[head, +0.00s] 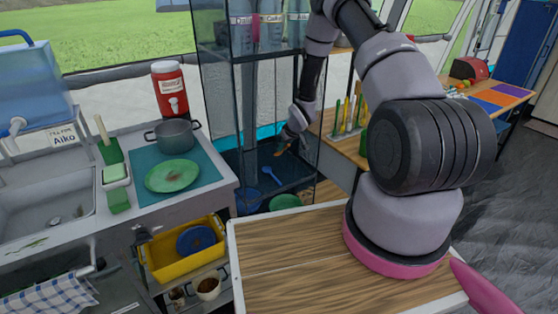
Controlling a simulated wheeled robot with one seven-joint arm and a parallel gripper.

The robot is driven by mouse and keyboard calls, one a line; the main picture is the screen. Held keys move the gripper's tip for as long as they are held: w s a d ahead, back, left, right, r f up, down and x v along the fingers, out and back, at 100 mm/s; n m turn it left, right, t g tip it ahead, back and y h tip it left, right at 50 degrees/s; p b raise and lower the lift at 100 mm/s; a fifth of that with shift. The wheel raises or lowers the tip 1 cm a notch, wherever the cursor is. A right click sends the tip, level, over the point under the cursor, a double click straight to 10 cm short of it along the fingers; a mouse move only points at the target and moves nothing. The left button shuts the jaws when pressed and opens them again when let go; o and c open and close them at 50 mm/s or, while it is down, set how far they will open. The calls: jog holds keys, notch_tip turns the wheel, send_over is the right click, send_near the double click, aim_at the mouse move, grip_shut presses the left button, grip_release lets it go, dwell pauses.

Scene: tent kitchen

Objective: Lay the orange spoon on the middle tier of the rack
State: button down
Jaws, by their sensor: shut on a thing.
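The dark-framed rack (239,160) stands behind the wooden table. My gripper (286,146) reaches into the rack above its middle tier (246,175). It is shut on the orange spoon (281,152), of which only a small orange part shows beneath the fingers. The spoon looks a little above the tier, but I cannot tell whether it touches it. A blue spoon (270,176) lies on the middle tier, below and left of my gripper.
Bottles (270,24) stand on the rack's upper tier. A blue bowl (249,201) and a green dish (284,201) are below the middle tier. The wooden table (290,270) in front is clear. The counter at left holds a pot (176,134) and a green plate (172,176).

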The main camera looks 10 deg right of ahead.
jog(key=shift+a+f, duration=0.1)
jog(key=shift+f, duration=2.4)
jog(key=shift+f, duration=0.1)
jog(key=c, duration=0.9)
grip_release()
jog(key=v, duration=1.2)
jog(key=shift+s, duration=0.1)
